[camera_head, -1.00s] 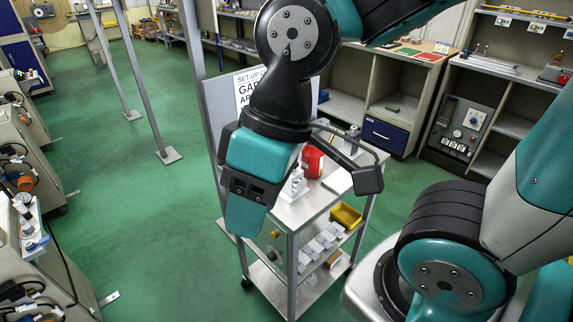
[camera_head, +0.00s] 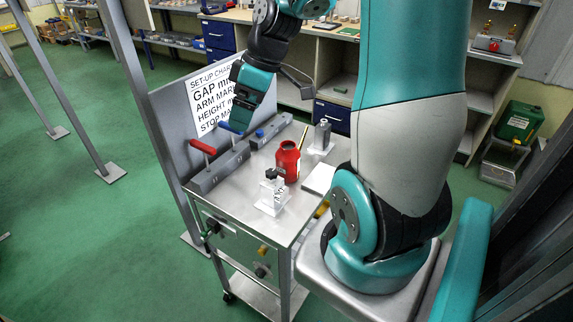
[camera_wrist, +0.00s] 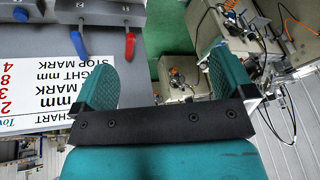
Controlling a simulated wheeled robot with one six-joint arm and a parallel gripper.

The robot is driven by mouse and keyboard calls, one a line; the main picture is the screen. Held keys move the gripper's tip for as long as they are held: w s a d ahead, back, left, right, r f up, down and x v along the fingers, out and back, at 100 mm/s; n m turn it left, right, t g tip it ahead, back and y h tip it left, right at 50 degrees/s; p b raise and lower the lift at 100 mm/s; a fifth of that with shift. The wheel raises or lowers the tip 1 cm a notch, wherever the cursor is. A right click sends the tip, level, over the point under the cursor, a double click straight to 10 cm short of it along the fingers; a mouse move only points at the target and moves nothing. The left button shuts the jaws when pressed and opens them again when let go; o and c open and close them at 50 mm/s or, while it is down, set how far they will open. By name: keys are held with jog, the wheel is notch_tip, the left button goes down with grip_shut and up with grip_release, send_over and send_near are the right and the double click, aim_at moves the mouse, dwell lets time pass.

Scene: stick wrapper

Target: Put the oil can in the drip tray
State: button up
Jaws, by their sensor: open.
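A red can (camera_head: 288,162) with a dark patch stands upright on the steel cart top (camera_head: 235,187). A grey can-like piece (camera_head: 322,135) with a small top stands behind it to the right, on a pale base. I cannot tell for sure which is the oil can. No drip tray can be clearly made out. My gripper (camera_head: 240,118) is at the cart's back edge, in front of the sign, left of and above both cans. In the wrist view my gripper (camera_wrist: 160,62) is open, with nothing between its fingers.
Lever blocks with a red handle (camera_head: 202,146) and a blue handle (camera_head: 231,128) line the cart's back left. A small white stand (camera_head: 271,193) is at the front. A white sign panel (camera_head: 210,103) rises behind. Green floor (camera_head: 90,230) is clear at left.

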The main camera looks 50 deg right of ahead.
jog(key=s+d+f, duration=0.2)
jog(key=d+f, duration=0.1)
jog(key=d, duration=0.9)
jog(key=t+h, duration=0.1)
send_near(292, 145)
jog(key=shift+m, duration=0.3)
jog(key=p+x, duration=0.2)
jog(key=x, duration=0.4)
jog(key=shift+a+f, duration=0.1)
jog(key=shift+f, duration=0.3)
jog(key=shift+p+x, duration=1.4)
jog(key=shift+x, duration=1.7)
jog(key=shift+w, duration=0.1)
jog(key=c, duration=1.2)
jog(key=shift+o, duration=0.2)
jog(key=shift+r, duration=0.15)
